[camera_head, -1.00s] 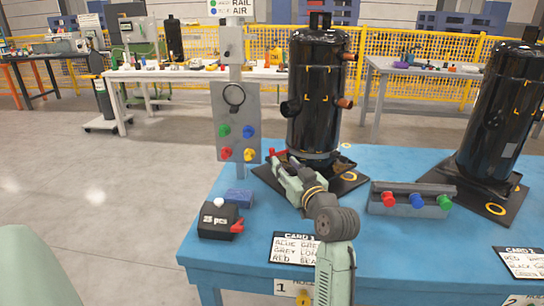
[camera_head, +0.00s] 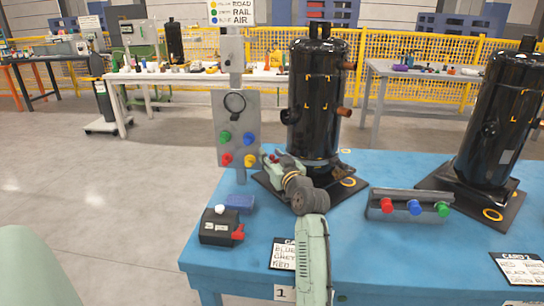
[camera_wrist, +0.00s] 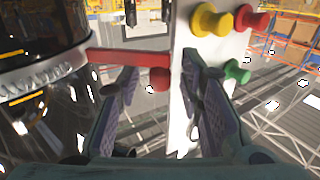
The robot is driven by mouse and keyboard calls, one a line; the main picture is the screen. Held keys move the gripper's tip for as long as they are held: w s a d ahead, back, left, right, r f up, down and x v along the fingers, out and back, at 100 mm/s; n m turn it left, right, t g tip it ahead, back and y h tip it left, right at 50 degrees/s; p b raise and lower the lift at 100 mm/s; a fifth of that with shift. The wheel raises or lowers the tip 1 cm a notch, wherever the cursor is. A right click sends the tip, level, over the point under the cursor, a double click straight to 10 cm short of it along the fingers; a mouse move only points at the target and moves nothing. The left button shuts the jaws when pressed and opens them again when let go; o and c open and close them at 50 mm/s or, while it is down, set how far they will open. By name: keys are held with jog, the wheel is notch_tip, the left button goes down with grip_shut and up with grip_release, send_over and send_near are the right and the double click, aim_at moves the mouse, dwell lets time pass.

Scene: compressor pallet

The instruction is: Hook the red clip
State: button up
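The red clip (camera_wrist: 128,57) shows in the wrist view as a flat red bar with a round knob at its right end. It runs out from the lower side of the black compressor (camera_wrist: 38,32). In the head view only a small red part (camera_head: 275,157) shows by my gripper, left of the compressor (camera_head: 316,100). My gripper (camera_wrist: 160,72) is open, with its two fingers apart. No object is visibly held.
A grey post panel (camera_head: 236,115) with coloured knobs stands just left of my gripper. A grey rack (camera_head: 409,205) and second compressor (camera_head: 495,115) stand right.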

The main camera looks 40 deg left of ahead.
grip_shut()
dwell(0.3)
jog(key=shift+a+r+t+p, duration=0.1)
jog(key=shift+t+p, duration=0.2)
jog(key=shift+p, duration=0.15)
jog(key=shift+a+r+m+t+h+p, duration=0.15)
jog(key=shift+a+m+t+h+p, duration=0.1)
jog(key=shift+m+t+h+p, duration=0.45)
jog(key=m+t+h, duration=0.1)
jog(key=w+a+m+t+h, duration=0.1)
jog(key=m+t+h, duration=0.1)
jog(key=a+m+t+h, duration=0.1)
jog(key=t, duration=0.1)
jog(key=shift+w+f+p, duration=0.15)
jog(key=shift+f+p, duration=0.15)
jog(key=shift+w+m+h, duration=0.1)
jog(key=shift+m+h, duration=0.2)
jog(key=shift+h, duration=0.1)
